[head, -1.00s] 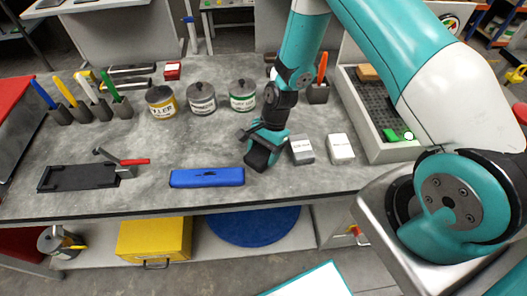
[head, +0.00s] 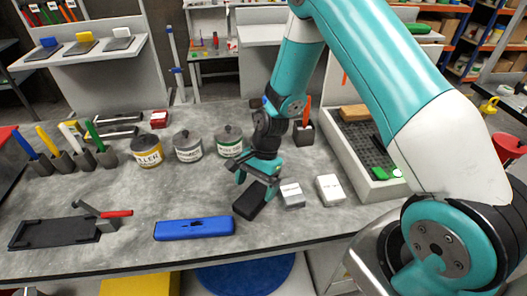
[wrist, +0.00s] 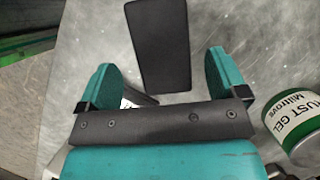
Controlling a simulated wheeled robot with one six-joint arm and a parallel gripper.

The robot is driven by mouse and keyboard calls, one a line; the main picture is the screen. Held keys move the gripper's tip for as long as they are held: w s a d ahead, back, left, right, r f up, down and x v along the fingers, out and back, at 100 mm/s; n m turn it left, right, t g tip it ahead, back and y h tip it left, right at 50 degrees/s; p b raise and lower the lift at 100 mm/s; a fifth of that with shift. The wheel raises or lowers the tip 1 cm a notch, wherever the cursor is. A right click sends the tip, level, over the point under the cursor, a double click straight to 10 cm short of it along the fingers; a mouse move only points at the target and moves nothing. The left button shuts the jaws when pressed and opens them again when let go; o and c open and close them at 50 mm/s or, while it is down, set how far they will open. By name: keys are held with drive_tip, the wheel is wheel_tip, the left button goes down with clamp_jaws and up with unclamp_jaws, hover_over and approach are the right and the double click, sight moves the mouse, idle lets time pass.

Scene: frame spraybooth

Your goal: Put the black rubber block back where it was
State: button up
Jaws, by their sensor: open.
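The black rubber block (head: 249,201) lies flat on the grey bench, between the blue case (head: 194,228) and the grey labelled box (head: 292,194). My gripper (head: 260,178) is open and empty, just behind and above the block. In the wrist view the block (wrist: 160,45) shows whole and dark, and its near end reaches between my two spread fingers (wrist: 164,78). Bench shows between the block and each finger.
A white box (head: 330,188) stands right of the grey box, then a tray with raised walls (head: 382,190). Three labelled cans, one of them green-banded (head: 230,142), stand behind. A black holder (head: 52,234) with a red-handled clamp lies at left.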

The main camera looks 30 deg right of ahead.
drive_tip(key=b+v, duration=0.2)
drive_tip(key=v, duration=1)
wheel_tip(320, 180, up, 6)
drive_tip(key=n, duration=0.4)
hover_over(260, 194)
drive_tip(key=s+a+r+n+t, duration=0.1)
drive_tip(key=s+a+r+n, duration=0.2)
drive_tip(key=s+n, duration=0.5)
drive_tip(key=s+a+r+n+t, duration=0.1)
drive_tip(key=s+a+r+n, duration=0.2)
drive_tip(key=s+r+n, duration=0.3)
drive_tip(key=s+n, duration=0.1)
drive_tip(key=s, duration=0.3)
drive_tip(key=shift+s+a+n, duration=0.3)
drive_tip(key=shift+a+n, duration=0.1)
drive_tip(key=shift+r, duration=0.15)
